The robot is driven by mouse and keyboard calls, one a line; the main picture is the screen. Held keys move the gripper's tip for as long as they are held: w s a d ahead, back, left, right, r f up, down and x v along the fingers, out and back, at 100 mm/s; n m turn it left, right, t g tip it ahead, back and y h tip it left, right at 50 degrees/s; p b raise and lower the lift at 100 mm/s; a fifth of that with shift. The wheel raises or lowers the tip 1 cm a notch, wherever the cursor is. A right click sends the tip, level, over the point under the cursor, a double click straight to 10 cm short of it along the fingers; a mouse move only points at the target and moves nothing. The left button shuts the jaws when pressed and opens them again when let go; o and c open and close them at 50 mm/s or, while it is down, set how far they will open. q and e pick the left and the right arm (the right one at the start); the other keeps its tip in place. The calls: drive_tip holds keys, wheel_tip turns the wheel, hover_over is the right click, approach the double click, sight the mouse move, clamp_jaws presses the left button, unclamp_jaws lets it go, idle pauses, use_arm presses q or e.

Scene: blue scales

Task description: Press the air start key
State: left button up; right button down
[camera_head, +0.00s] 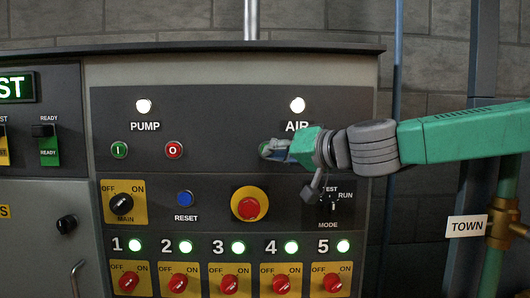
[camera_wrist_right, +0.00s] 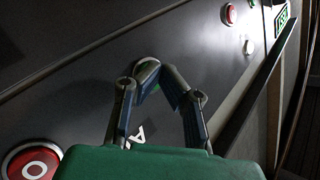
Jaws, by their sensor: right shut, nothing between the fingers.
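The air start key (camera_wrist_right: 147,72) is a green round button. In the right wrist view it shows just beyond and partly behind my fingertips. In the head view only a green sliver of it (camera_head: 263,148) shows at the left of the fingers. My right gripper (camera_head: 268,150) is shut and empty, reaching in from the right below the AIR label (camera_head: 296,126). In the wrist view its fingertips (camera_wrist_right: 154,82) meet right at the key; whether they touch it is unclear. The red air stop button (camera_wrist_right: 36,165) shows at the lower left there and is hidden in the head view.
The pump start (camera_head: 119,150) and pump stop (camera_head: 174,150) buttons are to the left. Below are the reset button (camera_head: 185,198), the emergency button (camera_head: 249,204) and several red knobs. The lamps above PUMP (camera_head: 143,106) and AIR (camera_head: 297,105) are lit.

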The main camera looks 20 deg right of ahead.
drive_tip(key=shift+s+a, duration=0.1)
drive_tip(key=shift+a, duration=0.45)
use_arm(q)
drive_tip(key=shift+d+f, duration=0.15)
drive_tip(key=shift+d, duration=0.05)
use_arm(e)
drive_tip(key=shift+s+a, duration=0.3)
drive_tip(key=shift+s, duration=0.05)
use_arm(q)
drive_tip(key=shift+d, duration=0.1)
use_arm(e)
drive_tip(key=shift+d, duration=0.1)
use_arm(q)
drive_tip(key=shift+f+b, duration=0.15)
drive_tip(key=shift+b, duration=0.2)
use_arm(e)
drive_tip(key=s, duration=0.1)
drive_tip(key=s+a, duration=0.1)
drive_tip(key=s, duration=0.2)
drive_tip(key=shift+s+a, duration=0.35)
drive_tip(key=shift+s, duration=0.05)
